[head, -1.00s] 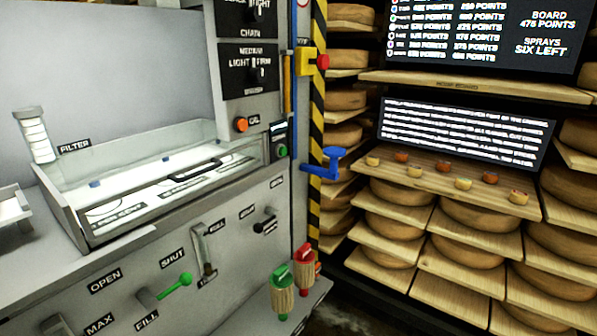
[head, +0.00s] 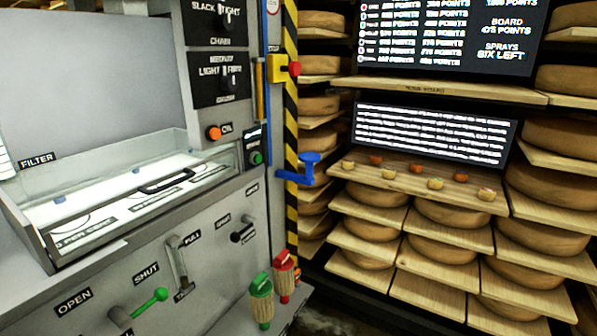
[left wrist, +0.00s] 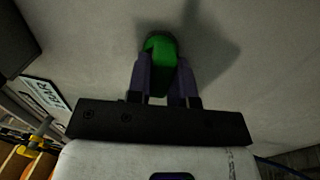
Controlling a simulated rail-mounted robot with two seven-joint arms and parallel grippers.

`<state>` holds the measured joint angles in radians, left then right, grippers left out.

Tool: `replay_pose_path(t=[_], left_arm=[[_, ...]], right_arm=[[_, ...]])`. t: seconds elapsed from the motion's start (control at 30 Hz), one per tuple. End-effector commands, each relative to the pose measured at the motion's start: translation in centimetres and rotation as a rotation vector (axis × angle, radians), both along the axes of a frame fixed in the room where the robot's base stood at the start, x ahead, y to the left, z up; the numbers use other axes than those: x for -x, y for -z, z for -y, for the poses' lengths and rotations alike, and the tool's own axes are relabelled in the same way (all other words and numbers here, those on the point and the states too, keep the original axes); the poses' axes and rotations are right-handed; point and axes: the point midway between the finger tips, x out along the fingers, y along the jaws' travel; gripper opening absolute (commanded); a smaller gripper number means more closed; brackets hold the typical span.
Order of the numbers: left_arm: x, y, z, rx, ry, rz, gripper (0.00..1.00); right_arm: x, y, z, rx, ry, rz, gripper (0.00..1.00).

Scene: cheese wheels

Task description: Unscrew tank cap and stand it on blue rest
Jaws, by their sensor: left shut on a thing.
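My left gripper (left wrist: 163,66) is shut on a green rounded piece (left wrist: 159,47) in the left wrist view. The piece is against or close to a plain grey surface, and the fingers cover its sides. I cannot tell from this view whether it is the tank cap or whether it is still attached. A blue bracket (head: 308,170) with a round flat top sticks out by the striped post in the head view; it may be the blue rest. Neither gripper shows in the head view.
The grey machine carries a green-knobbed lever (head: 150,302), a green-topped handle (head: 261,300) and a red-topped handle (head: 284,276) along its front. A striped post (head: 291,120) stands at its right edge. Shelves of cheese wheels (head: 451,214) fill the right side.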

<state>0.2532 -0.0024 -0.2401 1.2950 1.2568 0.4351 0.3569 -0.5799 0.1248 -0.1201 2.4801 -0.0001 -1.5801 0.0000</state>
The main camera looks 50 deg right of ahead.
Motion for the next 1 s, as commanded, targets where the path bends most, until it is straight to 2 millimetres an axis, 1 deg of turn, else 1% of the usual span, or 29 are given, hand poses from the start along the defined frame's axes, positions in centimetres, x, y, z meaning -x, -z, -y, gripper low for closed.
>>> replay_pose_path(t=[0.27, 1.0], left_arm=[[0.5, 0.0, 0.1, 0.000, 0.000, -0.001, 0.00], [2.5, -0.1, 0.5, 0.001, 0.000, 0.000, 0.00]], right_arm=[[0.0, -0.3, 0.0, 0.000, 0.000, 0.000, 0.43], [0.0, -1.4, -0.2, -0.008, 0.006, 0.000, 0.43]])
